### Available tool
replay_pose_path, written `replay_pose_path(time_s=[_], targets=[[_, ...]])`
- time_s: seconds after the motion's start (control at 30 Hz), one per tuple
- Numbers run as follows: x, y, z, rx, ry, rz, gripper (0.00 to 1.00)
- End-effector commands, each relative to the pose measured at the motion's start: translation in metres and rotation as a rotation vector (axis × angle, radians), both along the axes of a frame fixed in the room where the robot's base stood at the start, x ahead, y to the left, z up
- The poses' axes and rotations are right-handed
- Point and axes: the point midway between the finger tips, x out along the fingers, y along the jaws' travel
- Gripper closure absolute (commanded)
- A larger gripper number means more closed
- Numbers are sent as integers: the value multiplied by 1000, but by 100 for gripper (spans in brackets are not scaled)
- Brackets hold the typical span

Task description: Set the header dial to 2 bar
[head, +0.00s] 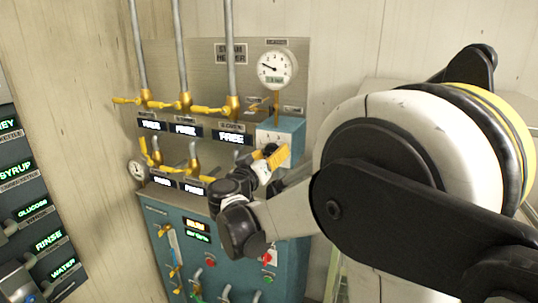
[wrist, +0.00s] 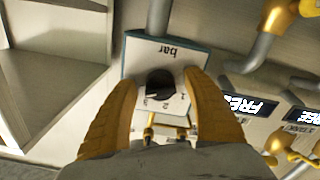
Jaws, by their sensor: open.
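The header dial is a black knob (wrist: 160,84) on the white face of a blue box marked "bar" (wrist: 172,52), which appears upside down in the wrist view. Small scale marks show beside the knob, but its setting is too small to read. In the head view the box (head: 288,130) is on the steam header panel, and my gripper hides the knob. My gripper (wrist: 161,76) is open, with one yellow finger on each side of the knob. Gaps show between the fingers and the knob. It also shows in the head view (head: 277,156).
A round pressure gauge (head: 276,68) with a small green readout is above the box. Yellow-handled valves (head: 232,108) and FREE displays (head: 231,138) are to the left. Below is a blue cabinet (head: 175,222) with buttons. In the wrist view a pale shelf (wrist: 55,45) is at the left.

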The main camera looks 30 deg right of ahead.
Motion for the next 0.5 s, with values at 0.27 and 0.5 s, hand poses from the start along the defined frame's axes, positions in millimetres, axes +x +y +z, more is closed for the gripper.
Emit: replay_pose_path(time_s=[0.27,0.5], targets=[[0,0,0,0,0,0,77],[0,0,0,-2,2,0,96]])
